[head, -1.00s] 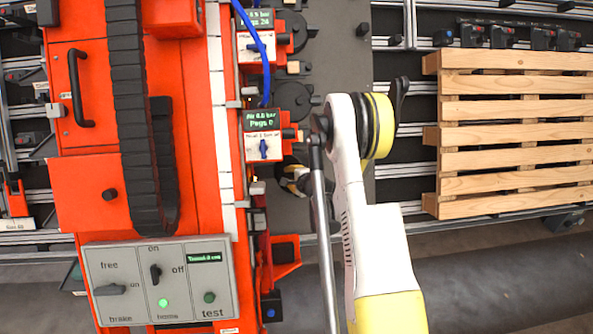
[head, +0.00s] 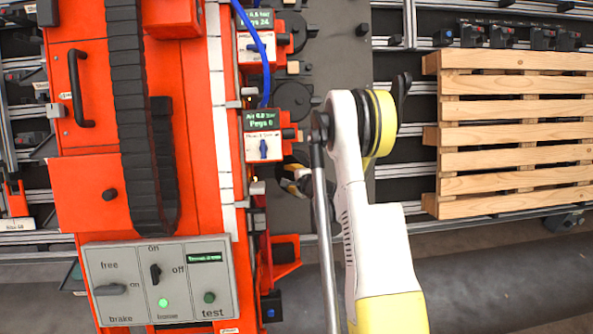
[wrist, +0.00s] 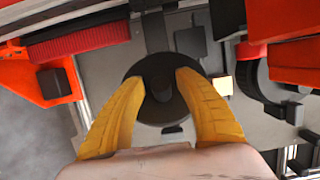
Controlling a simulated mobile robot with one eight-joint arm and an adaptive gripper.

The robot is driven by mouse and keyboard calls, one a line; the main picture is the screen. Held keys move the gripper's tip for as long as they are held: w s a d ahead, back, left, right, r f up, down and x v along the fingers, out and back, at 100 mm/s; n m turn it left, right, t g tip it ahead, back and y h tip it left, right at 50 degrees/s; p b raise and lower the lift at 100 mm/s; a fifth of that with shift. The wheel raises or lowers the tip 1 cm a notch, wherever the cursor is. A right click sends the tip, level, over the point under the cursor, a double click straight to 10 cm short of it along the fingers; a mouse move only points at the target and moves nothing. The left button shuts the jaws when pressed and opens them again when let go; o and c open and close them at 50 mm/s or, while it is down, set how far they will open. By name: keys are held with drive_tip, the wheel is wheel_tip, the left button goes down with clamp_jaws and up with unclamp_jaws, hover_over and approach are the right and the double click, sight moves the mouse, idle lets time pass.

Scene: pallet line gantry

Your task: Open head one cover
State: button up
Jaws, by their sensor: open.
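A round black cover (wrist: 150,117) with a raised knob (wrist: 161,88) lies in the middle of the wrist view. My gripper (wrist: 160,79) is open, with one yellow finger on each side of the knob. I cannot tell whether the fingers touch it. In the head view my gripper (head: 292,180) shows only in part, beside the lower orange head (head: 262,172), whose screen seems to read air 6.0 bar and pegs 0. My arm hides much of that area. An upper orange head (head: 256,78) has a similar screen. No label showing which is head one is readable.
A blue hose (head: 264,60) runs down between the heads. A grey control panel (head: 130,268) with switches stands at lower left. A wooden pallet (head: 510,108) lies at right. In the wrist view, orange parts (wrist: 296,62) flank the cover closely on the right.

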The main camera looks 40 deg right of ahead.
drive_tip(key=s+a+r, duration=0.4)
drive_tip(key=s, duration=0.2)
drive_tip(key=shift+s, duration=0.4)
drive_tip(key=shift+r, duration=0.1)
drive_tip(key=s+d+r, duration=0.2)
drive_tip(key=s+d, duration=0.2)
drive_tip(key=s, duration=0.4)
drive_tip(key=shift+d+r, duration=0.2)
idle(0.4)
idle(0.4)
